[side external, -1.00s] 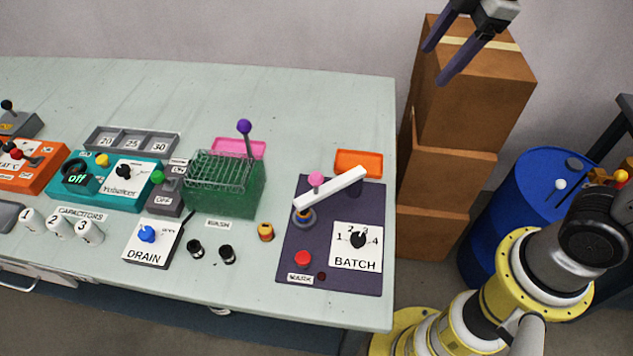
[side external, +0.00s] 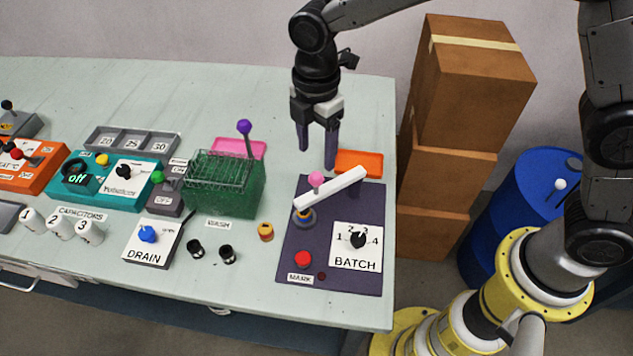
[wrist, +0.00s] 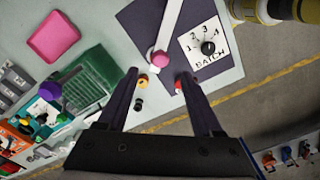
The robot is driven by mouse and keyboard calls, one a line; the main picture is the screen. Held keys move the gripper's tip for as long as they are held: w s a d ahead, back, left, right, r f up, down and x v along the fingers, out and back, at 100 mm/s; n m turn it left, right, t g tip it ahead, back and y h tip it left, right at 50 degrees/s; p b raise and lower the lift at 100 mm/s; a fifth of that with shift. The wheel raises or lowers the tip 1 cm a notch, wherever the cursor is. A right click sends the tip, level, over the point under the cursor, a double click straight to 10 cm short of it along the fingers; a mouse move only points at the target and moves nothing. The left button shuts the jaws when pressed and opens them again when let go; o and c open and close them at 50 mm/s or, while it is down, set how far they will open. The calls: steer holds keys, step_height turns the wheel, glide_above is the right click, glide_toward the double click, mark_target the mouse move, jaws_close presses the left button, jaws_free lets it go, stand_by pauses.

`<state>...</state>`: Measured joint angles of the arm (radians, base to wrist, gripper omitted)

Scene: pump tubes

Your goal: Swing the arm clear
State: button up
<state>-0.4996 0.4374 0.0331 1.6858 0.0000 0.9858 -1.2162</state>
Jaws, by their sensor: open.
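My gripper (side external: 317,158) is open and empty, its two fingers pointing down above the back of the batch panel. In the side view it appears just behind the pink-knobbed white arm (side external: 338,187) and left of the orange tray (side external: 358,163). The white arm slants over the dark batch panel (side external: 318,232), which also carries a numbered dial (side external: 358,239) and a red button (side external: 303,258). In the wrist view the fingers (wrist: 160,95) stand apart, with the white arm and its pink knob (wrist: 158,59) beyond them. Nothing is between the fingertips.
A green wire-topped tank (side external: 225,190) with a purple-knobbed lever (side external: 244,127) stands left of the gripper. A pink tray (side external: 238,148) lies behind it. Stacked cardboard boxes (side external: 470,90) and a blue drum (side external: 530,205) stand right of the table. The table's back (side external: 200,95) is clear.

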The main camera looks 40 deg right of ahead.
mark_target(316, 177)
step_height(316, 177, down, 10)
steer(key=shift+f, duration=0.25)
steer(key=shift+c, duration=0.3)
jaws_close()
stand_by(1.3)
